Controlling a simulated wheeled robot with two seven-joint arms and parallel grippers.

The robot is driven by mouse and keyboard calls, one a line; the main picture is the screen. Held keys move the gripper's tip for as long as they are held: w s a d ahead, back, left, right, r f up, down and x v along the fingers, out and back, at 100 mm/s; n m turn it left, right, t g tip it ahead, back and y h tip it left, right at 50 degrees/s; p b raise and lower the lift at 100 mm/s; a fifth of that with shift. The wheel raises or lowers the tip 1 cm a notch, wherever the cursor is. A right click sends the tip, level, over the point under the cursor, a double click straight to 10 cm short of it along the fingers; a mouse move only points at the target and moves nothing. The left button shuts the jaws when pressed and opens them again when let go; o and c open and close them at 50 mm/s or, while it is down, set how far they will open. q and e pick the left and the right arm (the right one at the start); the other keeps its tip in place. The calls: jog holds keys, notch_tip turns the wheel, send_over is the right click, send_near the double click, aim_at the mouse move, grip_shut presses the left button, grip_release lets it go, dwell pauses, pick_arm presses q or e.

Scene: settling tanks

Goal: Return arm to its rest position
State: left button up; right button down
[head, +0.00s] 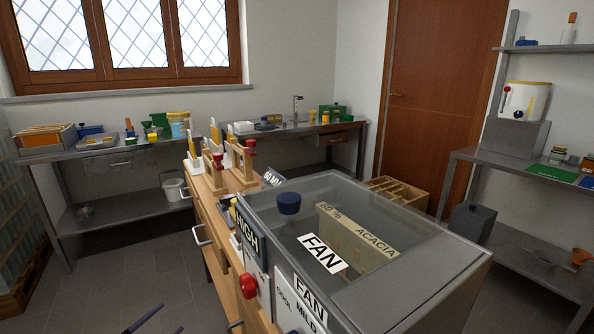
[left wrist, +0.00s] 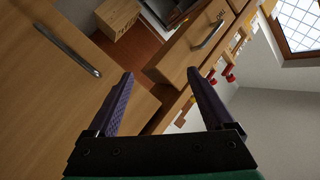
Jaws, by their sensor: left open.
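My left gripper (left wrist: 160,78) is open in the left wrist view, with its two dark purple fingers apart and nothing between them. In the head view only the tips of my left gripper (head: 160,322) show, low at the bottom edge, left of the wooden drawer cabinet (head: 205,215). The rest of my left arm is out of the picture. In the left wrist view wooden fronts with a metal handle (left wrist: 208,34) lie beyond the fingers. I cannot tell how far off they are. My right gripper is in neither view.
A grey tank with a clear lid (head: 440,258) stands on the cabinet, with a red knob (head: 249,285) at its front. A steel table (head: 120,212) with small containers stands at the back left. The tiled floor (head: 130,275) left of the cabinet is clear.

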pick_arm(q)
jog(key=s+f+n+g+y+p, duration=0.5)
jog(key=s+f+n+g+y, duration=0.15)
jog(key=s+f, duration=1.05)
jog(key=s+d+f+n+g+p, duration=0.1)
jog(key=s+d+f+g, duration=0.1)
jog(key=s, duration=0.7)
jog(key=s+d+f+n+g+p, duration=0.1)
jog(key=s+d+f+g, duration=0.2)
jog(key=s+f, duration=0.3)
jog(key=s+d+f+n+g+p, duration=0.1)
jog(key=s+d+f+g, duration=0.2)
jog(key=s, duration=0.8)
jog(key=shift+s+d+f+p, duration=0.35)
jog(key=shift+d+f, duration=0.2)
jog(key=shift+d, duration=0.35)
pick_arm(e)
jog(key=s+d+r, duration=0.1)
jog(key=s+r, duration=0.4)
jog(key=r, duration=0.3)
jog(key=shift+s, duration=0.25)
pick_arm(q)
jog(key=shift+n+g, duration=0.25)
